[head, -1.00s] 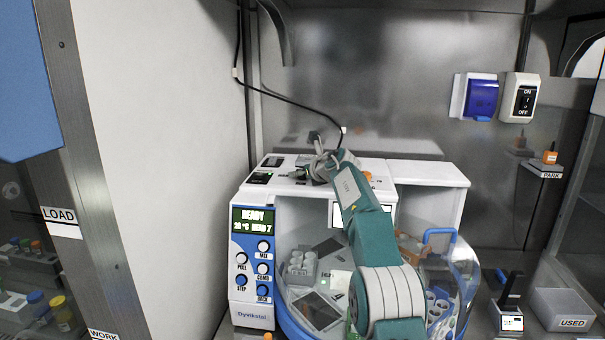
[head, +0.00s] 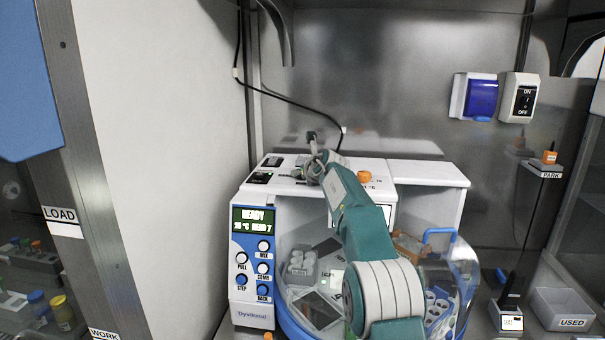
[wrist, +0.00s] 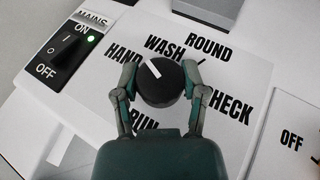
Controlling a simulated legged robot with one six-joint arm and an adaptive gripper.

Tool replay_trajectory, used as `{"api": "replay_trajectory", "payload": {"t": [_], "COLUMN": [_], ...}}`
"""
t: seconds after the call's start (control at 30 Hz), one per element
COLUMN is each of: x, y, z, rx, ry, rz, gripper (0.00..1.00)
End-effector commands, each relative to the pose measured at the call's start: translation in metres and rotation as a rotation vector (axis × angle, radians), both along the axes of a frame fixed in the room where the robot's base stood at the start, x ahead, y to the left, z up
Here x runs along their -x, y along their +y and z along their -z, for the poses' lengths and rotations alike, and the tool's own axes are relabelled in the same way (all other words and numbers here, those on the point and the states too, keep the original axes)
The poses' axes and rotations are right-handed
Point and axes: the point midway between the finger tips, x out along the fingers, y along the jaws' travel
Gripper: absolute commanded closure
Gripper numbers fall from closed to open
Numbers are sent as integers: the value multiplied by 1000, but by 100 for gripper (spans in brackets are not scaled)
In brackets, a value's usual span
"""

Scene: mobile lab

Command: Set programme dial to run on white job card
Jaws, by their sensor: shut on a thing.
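The programme dial (wrist: 166,92) is a round black knob with a white pointer line, on the white top panel of the machine (head: 430,172). In the wrist view its pointer aims up and left, between the printed words HAND and WASH and nearer WASH. RUN is partly covered by my gripper; ROUND and CHECK are readable. My gripper (wrist: 160,78) is shut on the dial, one finger on each side. In the head view my gripper (head: 314,172) is at the machine top and hides the dial. A white card (head: 388,212) shows partly behind my arm; its text is unreadable.
A MAINS switch (wrist: 63,55) with a lit green lamp is left of the dial. The machine's display (head: 253,219) reads READY above several knobs. An orange knob (head: 365,177) is right of my gripper. A USED bin (head: 565,310) stands far right.

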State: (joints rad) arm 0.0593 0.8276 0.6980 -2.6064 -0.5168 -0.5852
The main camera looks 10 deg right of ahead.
Motion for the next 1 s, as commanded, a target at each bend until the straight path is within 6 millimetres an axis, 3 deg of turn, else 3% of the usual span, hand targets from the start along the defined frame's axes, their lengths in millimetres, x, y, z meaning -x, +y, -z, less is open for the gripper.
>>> {"api": "replay_trajectory", "payload": {"t": [0.53, 0.57, 0.6, 0.63, 1.0], "x": [-1, -1, -1, -1, 1], "y": [1, 1, 1, 1, 0], "z": [2, 2, 2, 2, 0], "rx": [0, 0, 0, 0, -1], "ry": [-2, -2, -2, -2, -4], "rz": [63, 63, 63, 63, 63], "gripper": [93, 36, 18, 10, 10]}}
